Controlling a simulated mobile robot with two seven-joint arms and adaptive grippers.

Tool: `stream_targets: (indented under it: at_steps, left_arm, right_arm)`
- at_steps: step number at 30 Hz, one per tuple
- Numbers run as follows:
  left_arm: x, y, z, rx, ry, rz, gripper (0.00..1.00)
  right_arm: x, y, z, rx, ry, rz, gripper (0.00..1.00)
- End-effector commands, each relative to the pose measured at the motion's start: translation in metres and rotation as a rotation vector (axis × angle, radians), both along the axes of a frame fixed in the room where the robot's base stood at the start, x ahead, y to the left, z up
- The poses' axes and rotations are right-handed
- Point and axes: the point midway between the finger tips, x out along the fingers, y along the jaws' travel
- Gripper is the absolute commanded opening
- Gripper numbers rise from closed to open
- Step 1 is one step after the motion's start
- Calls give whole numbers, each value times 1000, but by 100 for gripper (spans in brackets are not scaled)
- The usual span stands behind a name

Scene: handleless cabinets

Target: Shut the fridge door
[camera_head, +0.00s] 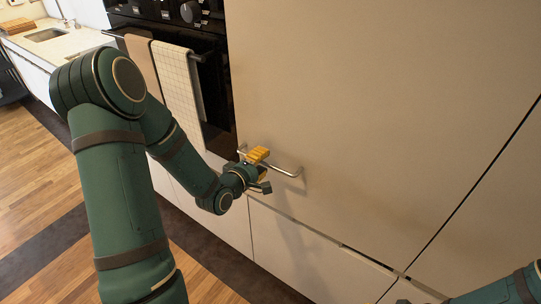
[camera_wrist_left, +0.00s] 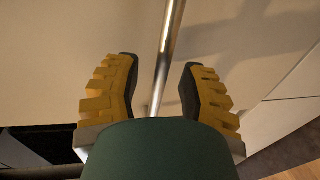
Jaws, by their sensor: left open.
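The fridge door (camera_head: 390,100) appears to be the large, plain beige panel in the head view, with a metal bar handle (camera_head: 288,173) near its lower left. A thin dark gap shows along part of its lower edge; I cannot tell how far it stands open. My left gripper (camera_head: 261,170), with yellow fingers, is at the handle. In the left wrist view, my left gripper (camera_wrist_left: 160,85) is open, with the handle bar (camera_wrist_left: 168,45) running between its fingers and space on both sides. Part of my right arm shows at the lower right; its gripper is mostly out of frame.
An oven (camera_head: 180,25) with towels (camera_head: 178,90) on its rail is left of the door. Lower cabinet fronts (camera_head: 300,255) lie beneath the panel. A counter with a sink (camera_head: 45,34) is far left. The wooden floor (camera_head: 35,170) is clear at left.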

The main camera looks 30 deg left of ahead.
Motion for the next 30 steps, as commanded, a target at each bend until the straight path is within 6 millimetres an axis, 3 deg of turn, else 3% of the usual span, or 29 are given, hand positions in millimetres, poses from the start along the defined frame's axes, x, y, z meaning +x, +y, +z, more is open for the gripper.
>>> stream_targets:
  at_steps: [12, 16, 30]
  left_arm:
    - [-2, 1, -1, 0, 0, 1, 44]
    - [-2, 1, -1, 0, 0, 1, 0]
    - [5, 1, -2, 0, 1, -13, 0]
  right_arm:
    - [0, 0, 0, 0, 1, 0, 47]
    - [0, 0, 0, 0, 1, 0, 47]
    - [-3, 0, -8, 2, 7, 5, 47]
